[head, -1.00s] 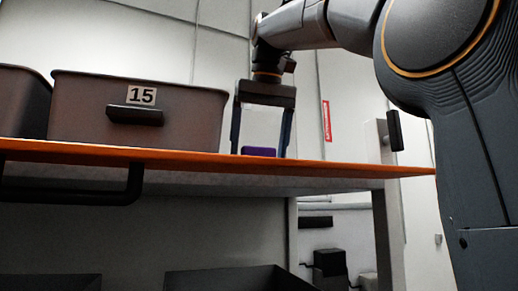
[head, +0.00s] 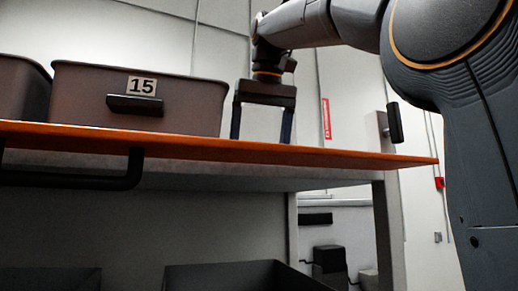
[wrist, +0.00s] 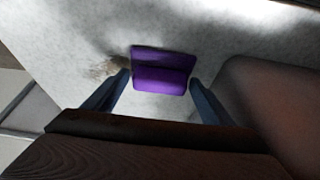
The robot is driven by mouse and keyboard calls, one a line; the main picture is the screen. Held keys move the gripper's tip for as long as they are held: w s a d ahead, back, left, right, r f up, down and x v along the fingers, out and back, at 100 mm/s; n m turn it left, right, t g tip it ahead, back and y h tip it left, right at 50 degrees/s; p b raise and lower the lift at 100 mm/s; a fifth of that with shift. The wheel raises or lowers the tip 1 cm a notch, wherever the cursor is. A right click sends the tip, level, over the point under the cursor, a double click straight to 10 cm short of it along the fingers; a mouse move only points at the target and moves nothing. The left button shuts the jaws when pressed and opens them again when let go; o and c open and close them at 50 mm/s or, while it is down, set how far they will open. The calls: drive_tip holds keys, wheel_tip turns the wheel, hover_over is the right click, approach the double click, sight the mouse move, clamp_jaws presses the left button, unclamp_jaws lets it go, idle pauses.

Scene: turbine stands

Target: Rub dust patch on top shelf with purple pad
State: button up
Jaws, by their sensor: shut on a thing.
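My gripper (head: 261,124) is over the top shelf (head: 200,149), right of the bin marked 15. Its fingertips are hidden behind the shelf's orange front edge. In the wrist view it is shut on the purple pad (wrist: 160,78), with one finger at each side. The pad is at the pale grey shelf surface (wrist: 225,38); whether it touches cannot be told for sure. A brownish dust patch (wrist: 106,68) lies just left of the pad, close to the left finger. The pad is hidden in the head view.
The grey bin marked 15 (head: 186,102) stands close left of my gripper, with another bin (head: 20,95) beyond it. A dark bin side (wrist: 265,95) is near the right finger in the wrist view. Open dark bins (head: 240,275) sit below.

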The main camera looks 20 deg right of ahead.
drive_tip(key=shift+d+r+p, duration=0.15)
drive_tip(key=shift+d+p, duration=0.5)
drive_tip(key=shift+d, duration=1.15)
drive_tip(key=shift+d+f+p, duration=0.2)
drive_tip(key=shift+d+p, duration=0.25)
drive_tip(key=shift+d, duration=1.6)
drive_tip(key=shift+d+r+p, duration=0.1)
drive_tip(key=shift+d+p, duration=0.65)
drive_tip(key=shift+d, duration=1)
drive_tip(key=shift+d+p, duration=0.75)
drive_tip(key=shift+d, duration=1.25)
drive_tip(key=shift+a, duration=0.1)
